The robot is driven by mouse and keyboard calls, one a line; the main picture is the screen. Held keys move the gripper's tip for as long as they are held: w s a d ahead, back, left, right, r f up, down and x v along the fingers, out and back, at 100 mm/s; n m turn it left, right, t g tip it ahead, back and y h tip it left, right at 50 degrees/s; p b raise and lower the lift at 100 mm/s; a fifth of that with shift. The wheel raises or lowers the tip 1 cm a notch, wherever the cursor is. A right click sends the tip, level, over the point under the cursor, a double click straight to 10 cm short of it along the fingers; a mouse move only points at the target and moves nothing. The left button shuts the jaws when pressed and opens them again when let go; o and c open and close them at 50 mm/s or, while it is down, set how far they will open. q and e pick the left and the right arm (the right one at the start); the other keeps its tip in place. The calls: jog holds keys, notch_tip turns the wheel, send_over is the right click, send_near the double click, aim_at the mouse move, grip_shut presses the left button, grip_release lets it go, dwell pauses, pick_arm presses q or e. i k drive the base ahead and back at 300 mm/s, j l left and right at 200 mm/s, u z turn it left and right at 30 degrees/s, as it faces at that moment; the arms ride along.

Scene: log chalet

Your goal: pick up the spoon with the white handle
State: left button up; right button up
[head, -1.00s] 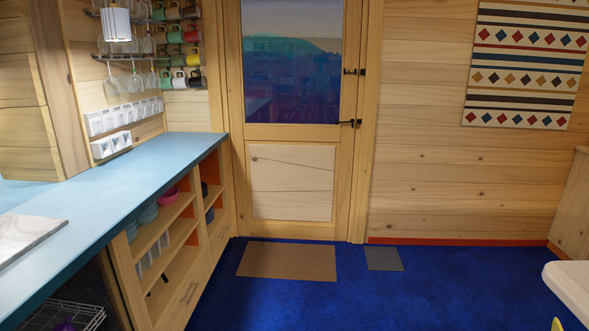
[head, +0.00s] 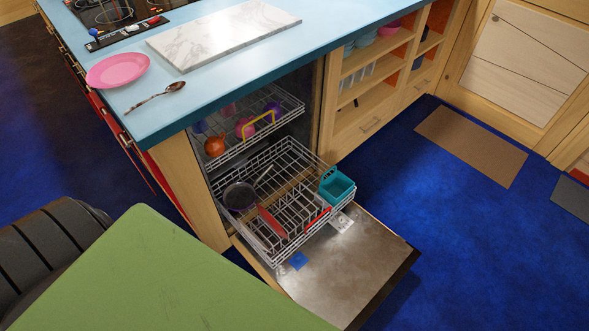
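A spoon (head: 155,97) lies on the blue countertop (head: 215,85) near its front edge, at the upper left of the head view. The handle looks brownish and patterned rather than white, so I cannot tell that this is the named spoon. No spoon with a clearly white handle shows. Neither of my grippers is in view.
A pink plate (head: 117,70) and a marble board (head: 224,32) lie near the spoon. Below, an open dishwasher door (head: 345,265) and extended racks (head: 290,160) stick out.

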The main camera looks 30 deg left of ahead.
aim_at(175, 87)
jog(key=u, duration=0.8)
